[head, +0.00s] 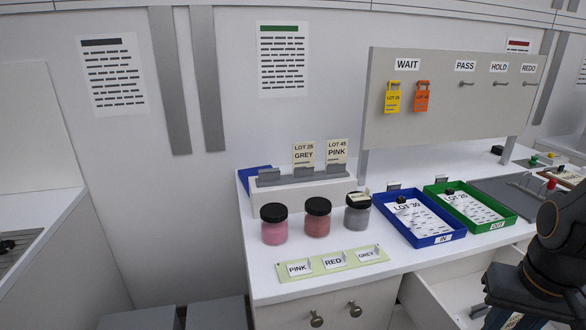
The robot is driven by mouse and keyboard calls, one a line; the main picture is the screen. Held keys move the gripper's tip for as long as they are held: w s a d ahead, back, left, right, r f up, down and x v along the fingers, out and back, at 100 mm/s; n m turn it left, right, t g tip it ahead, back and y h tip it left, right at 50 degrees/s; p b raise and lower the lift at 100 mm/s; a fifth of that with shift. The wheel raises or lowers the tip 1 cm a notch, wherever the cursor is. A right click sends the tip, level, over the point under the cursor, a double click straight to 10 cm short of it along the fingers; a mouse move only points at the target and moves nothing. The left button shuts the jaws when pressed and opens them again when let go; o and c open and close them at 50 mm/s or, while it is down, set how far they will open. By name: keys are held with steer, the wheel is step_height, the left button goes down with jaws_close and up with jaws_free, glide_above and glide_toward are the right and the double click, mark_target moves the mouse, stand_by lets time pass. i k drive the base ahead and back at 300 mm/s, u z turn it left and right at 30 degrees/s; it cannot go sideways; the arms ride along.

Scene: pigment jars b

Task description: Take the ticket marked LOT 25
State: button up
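A yellow tag (393,101) with small print that looks like LOT 25 hangs at the left under the WAIT label on the grey board (435,125). An orange tag (422,99) hangs just right of it; its number is too small to read surely. A cream card (304,155) reading LOT 25 GREY stands in a grey holder (300,178) on the white riser, beside a card (337,152) reading LOT 45 PINK. My gripper (518,292) is at the lower right, well apart from the tags and cards. Its fingertips are cut off or hidden.
Pink (274,228), red (317,222) and grey (357,217) jars stand before the riser, behind a green label strip (284,275). An open drawer (437,300) juts out below. Hooks under PASS, HOLD and REDO are bare.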

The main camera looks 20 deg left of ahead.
mark_target(303, 153)
steer(key=u, duration=0.5)
steer(key=i, duration=0.4)
steer(key=z, duration=0.9)
steer(key=k, duration=0.85)
steer(key=u, duration=1.25)
